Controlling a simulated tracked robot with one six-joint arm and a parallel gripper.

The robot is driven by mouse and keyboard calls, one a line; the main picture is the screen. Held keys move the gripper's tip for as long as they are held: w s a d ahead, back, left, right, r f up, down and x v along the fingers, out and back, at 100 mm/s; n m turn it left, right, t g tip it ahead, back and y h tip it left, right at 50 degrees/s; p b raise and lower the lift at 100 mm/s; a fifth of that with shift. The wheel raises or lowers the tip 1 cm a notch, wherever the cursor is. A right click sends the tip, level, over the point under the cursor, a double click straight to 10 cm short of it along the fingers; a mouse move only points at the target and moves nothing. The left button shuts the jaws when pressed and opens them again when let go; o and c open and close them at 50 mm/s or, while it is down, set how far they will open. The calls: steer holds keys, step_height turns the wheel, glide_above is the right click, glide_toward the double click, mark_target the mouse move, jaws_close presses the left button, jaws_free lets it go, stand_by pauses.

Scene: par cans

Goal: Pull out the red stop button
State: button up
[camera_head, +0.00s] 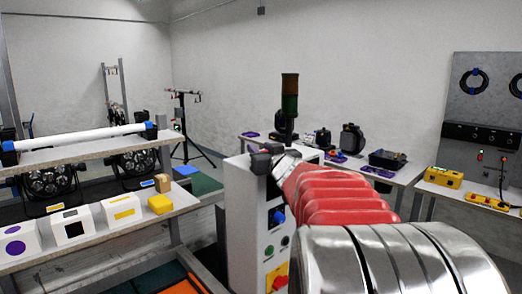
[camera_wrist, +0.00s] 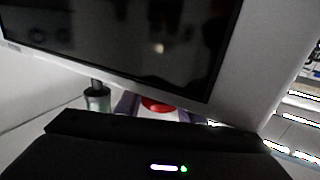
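The red stop button (camera_head: 281,281) sits on a yellow plate on the front of the light-grey cabinet (camera_head: 239,225), low in the head view and cut by the bottom edge. My red and silver arm passes to the right of it. My dark gripper (camera_head: 263,158) is near the cabinet's top, above and apart from the button. Its fingers are not clear, so I cannot tell if it is open. In the wrist view a dark bar fills the bottom, and a red rounded thing (camera_wrist: 157,104) shows just above it; I cannot tell whether this is the button.
The cabinet front also has a blue knob (camera_head: 278,216) and a green button (camera_head: 269,251). A stack light (camera_head: 289,95) rises behind my gripper. A dark screen-like panel (camera_wrist: 120,40) fills the wrist view's top. Benches with boxes (camera_head: 125,210) stand left, another table (camera_head: 405,173) right.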

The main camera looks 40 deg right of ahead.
jaws_close()
steer(key=shift+r, duration=0.7)
steer(key=shift+o, duration=0.9)
jaws_free()
steer(key=shift+o, duration=1.4)
steer(key=shift+f, duration=0.1)
steer(key=shift+s, duration=0.1)
